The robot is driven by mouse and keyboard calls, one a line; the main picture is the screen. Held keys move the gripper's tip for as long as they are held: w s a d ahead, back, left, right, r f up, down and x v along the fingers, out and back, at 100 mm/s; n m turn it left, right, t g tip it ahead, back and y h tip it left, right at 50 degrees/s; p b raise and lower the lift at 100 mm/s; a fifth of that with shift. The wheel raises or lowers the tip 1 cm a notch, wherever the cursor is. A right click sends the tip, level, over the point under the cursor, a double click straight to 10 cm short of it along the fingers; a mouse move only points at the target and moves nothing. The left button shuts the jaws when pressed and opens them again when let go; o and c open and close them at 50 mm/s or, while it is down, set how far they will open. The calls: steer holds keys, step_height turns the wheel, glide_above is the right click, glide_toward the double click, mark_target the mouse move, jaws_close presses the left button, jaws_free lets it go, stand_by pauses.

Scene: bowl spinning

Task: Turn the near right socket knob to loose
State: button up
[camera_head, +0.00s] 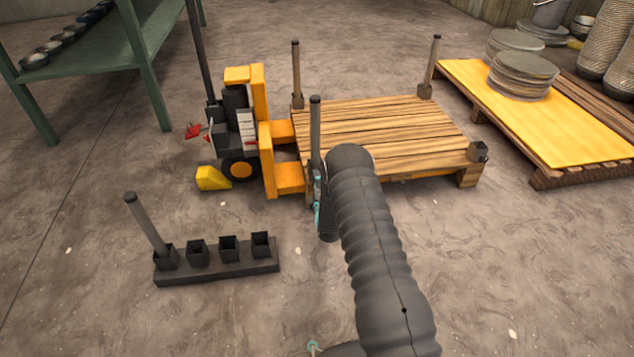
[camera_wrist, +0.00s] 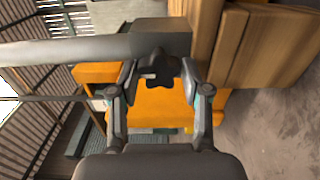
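In the wrist view a dark star-shaped knob (camera_wrist: 160,66) sits on a grey socket (camera_wrist: 160,38). My gripper (camera_wrist: 159,72) has one fingertip on either side of the knob, very close to it. I cannot tell whether the fingertips touch it. A grey stake (camera_wrist: 70,50) stands in this socket; in the head view the stake (camera_head: 315,130) is at the pallet's near left corner, beside my arm. My arm hides that socket and knob in the head view. Another socket (camera_head: 478,152), without a stake, is at the near right corner of the wooden pallet (camera_head: 385,135).
A yellow and black forklift (camera_head: 262,160) stands against the pallet's left side. A rack (camera_head: 215,265) on the floor holds one stake (camera_head: 147,222) and several empty sockets. Stakes (camera_head: 296,72) (camera_head: 432,65) stand at the far corners. A pallet with a yellow top (camera_head: 560,125) is at right.

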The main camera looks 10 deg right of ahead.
steer(key=shift+o, duration=0.7)
steer(key=s, duration=1.2)
